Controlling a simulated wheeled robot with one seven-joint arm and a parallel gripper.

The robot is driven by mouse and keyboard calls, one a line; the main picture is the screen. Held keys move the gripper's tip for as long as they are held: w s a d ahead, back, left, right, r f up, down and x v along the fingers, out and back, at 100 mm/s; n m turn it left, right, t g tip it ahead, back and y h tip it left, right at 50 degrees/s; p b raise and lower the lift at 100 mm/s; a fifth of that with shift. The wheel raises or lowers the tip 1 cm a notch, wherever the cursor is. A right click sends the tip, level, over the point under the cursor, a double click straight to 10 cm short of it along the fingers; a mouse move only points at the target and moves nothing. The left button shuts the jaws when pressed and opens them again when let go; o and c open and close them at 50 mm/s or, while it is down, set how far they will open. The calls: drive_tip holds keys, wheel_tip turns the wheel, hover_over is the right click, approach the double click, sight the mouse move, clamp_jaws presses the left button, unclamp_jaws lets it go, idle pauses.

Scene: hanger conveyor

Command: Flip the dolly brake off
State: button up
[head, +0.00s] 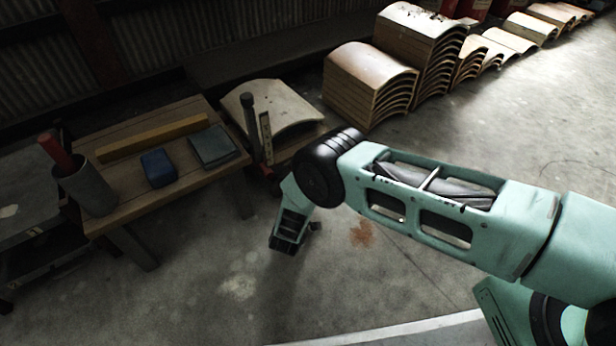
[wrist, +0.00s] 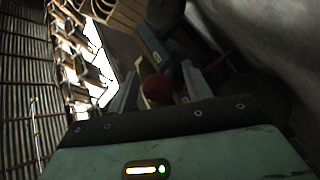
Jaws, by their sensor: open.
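A low dolly (head: 265,170) with a little red showing at its edge stands right of the bench and bears a curved board (head: 275,103). My arm hides part of it. In the wrist view a round red knob (wrist: 157,88), perhaps the brake's, sits between the two fingers of my gripper (wrist: 160,78), which is open. I cannot tell whether the fingers touch the knob. The brake's lever and its position are too dark to make out. In the head view my gripper points down, in front of the dolly, with its fingers mostly hidden.
A wooden bench (head: 205,187) at the left holds a blue block (head: 158,167), a dark flat pad (head: 212,146), a yellow bar (head: 152,138) and a grey cup (head: 85,190). Stacks of curved boards (head: 365,85) stand behind. The floor in front and right is clear.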

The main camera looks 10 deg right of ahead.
drive_tip(key=p+v, duration=0.6)
drive_tip(key=v, duration=1)
drive_tip(key=shift+s+a, duration=0.2)
drive_tip(key=shift+s, duration=0.15)
